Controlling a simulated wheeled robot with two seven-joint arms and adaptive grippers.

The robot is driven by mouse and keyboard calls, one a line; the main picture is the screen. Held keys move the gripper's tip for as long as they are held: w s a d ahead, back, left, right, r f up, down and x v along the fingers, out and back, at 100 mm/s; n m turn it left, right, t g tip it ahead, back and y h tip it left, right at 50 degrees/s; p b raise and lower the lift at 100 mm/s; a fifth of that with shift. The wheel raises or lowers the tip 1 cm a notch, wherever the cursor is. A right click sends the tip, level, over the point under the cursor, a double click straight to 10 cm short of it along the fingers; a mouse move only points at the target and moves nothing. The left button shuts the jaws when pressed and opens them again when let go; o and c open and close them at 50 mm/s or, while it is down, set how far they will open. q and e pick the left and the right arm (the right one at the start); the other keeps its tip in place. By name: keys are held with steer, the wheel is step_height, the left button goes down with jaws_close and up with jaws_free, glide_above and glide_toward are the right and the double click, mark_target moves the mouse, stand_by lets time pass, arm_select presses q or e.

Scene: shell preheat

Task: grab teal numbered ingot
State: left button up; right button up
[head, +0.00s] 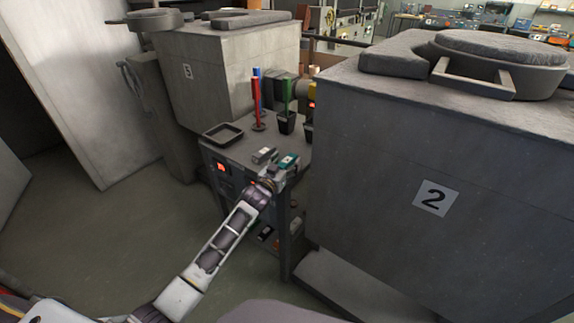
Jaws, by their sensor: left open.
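The teal numbered ingot (288,162) lies on the small grey table (236,153) between two large grey blocks. Its number is too small to read. A grey ingot (264,155) lies just to its left. My left gripper (278,174) is at the table's front edge, just in front of the teal ingot, and is open. Its fingers are small and partly blend with the ingot, so I cannot tell whether they touch it. My right gripper is not in view.
A black tray (223,134) sits at the table's left. A red upright tool (256,105) and a green one in a black cup (286,122) stand behind. The large block marked 2 (400,190) closes off the right; block 5 (210,75) stands behind left. Floor at left is clear.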

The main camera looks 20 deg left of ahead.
arm_select(q)
steer(key=shift+w+d, duration=0.1)
steer(key=shift+w, duration=0.65)
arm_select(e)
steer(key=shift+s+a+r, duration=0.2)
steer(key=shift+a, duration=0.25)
arm_select(q)
steer(key=c, duration=1.4)
steer(key=shift+c, duration=0.6)
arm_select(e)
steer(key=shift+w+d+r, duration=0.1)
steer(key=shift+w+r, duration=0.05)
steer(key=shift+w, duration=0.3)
arm_select(q)
steer(key=shift+r, duration=0.15)
